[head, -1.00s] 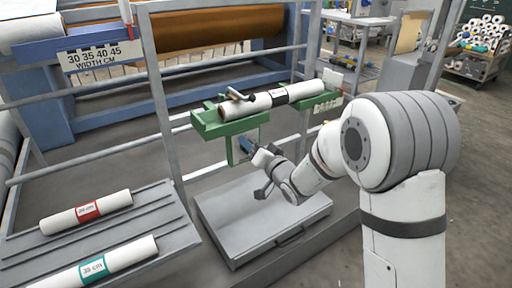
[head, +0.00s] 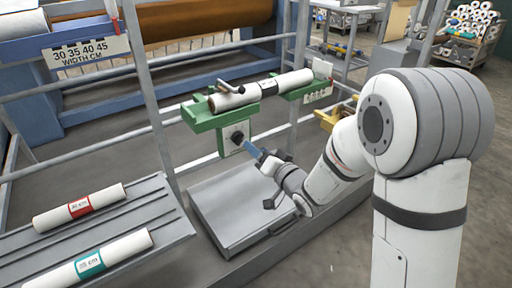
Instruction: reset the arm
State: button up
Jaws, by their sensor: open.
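My gripper (head: 262,178) is open in the head view, below and in front of the green bracket (head: 206,118). A blue piece (head: 255,150) shows between the gripper and the dark knob (head: 237,137) on the bracket's front plate; I cannot tell whether they touch. Nothing is clearly held in the jaws. My arm comes in from the right, bent at the elbow.
A grey lidded box (head: 215,205) sits below the gripper. A sloped rack at left holds a red-labelled roll (head: 80,207) and a teal-labelled roll (head: 90,261). Grey rails (head: 160,100) stand around the brackets. A yellow piece (head: 330,120) is behind my forearm.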

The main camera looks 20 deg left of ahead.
jog(key=s+d+r+m+g+h+p, duration=0.1)
jog(key=s+d+r+m+h+p, duration=0.1)
jog(key=d+r+h+p, duration=1.3)
jog(key=s+d+r+g+p, duration=0.2)
jog(key=s+d+r+p, duration=0.2)
jog(key=s, duration=0.3)
jog(key=s+d+r+g+p, duration=0.3)
jog(key=s+d+r+p, duration=0.1)
jog(key=s+d, duration=0.2)
jog(key=s+d+r+g+y+p, duration=0.1)
jog(key=s+d+r+g+p, duration=0.2)
jog(key=s, duration=0.5)
notch_tip(320, 180, up, 2)
jog(key=shift+s+d+r+p, duration=0.1)
jog(key=shift+s+d+p, duration=0.3)
jog(key=shift+d, duration=0.75)
jog(key=shift+w, duration=0.1)
